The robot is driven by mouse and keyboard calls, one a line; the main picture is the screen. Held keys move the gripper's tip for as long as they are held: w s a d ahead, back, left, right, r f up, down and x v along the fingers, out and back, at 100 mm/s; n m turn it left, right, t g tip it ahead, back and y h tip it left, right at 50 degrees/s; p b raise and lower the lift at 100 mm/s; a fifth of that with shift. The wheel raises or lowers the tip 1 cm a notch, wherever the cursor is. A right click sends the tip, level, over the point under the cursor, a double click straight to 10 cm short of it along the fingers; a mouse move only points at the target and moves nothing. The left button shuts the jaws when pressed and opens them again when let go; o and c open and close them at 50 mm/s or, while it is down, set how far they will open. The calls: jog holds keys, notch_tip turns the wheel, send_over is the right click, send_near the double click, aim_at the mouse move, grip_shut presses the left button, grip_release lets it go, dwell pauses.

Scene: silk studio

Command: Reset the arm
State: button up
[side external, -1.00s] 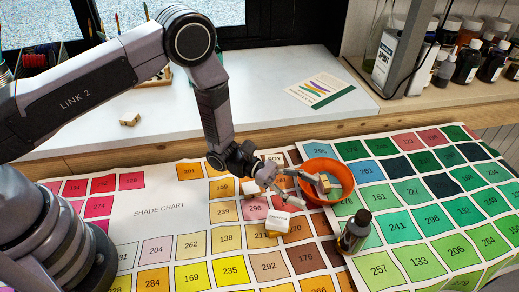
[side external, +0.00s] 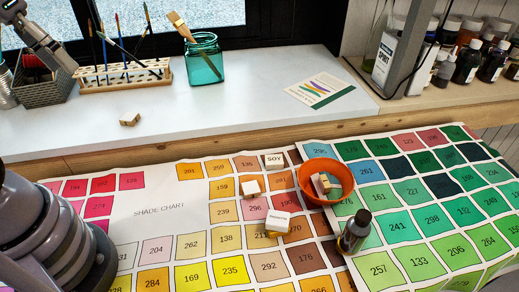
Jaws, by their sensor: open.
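A block marked SOY (side external: 274,160) sits left of the bowl. A small white-topped block (side external: 250,188) lies left of the bowl. A larger white-topped block (side external: 278,222) lies in front of it. None of these is touched by my arm.
A dark bottle (side external: 355,232) stands upright in front of the bowl. On the white ledge (side external: 230,115) are a teal jar with a brush (side external: 204,62), a brush rack (side external: 125,78), a small wooden block (side external: 130,119) and a card (side external: 320,90). Several bottles fill the right shelf.

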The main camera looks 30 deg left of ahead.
jog(key=a, duration=0.1)
jog(key=s+a+t+y, duration=0.1)
jog(key=s+a+r+t+y, duration=0.1)
jog(key=shift+a+m, duration=0.3)
jog(key=shift+a, duration=0.05)
dwell(1.0)
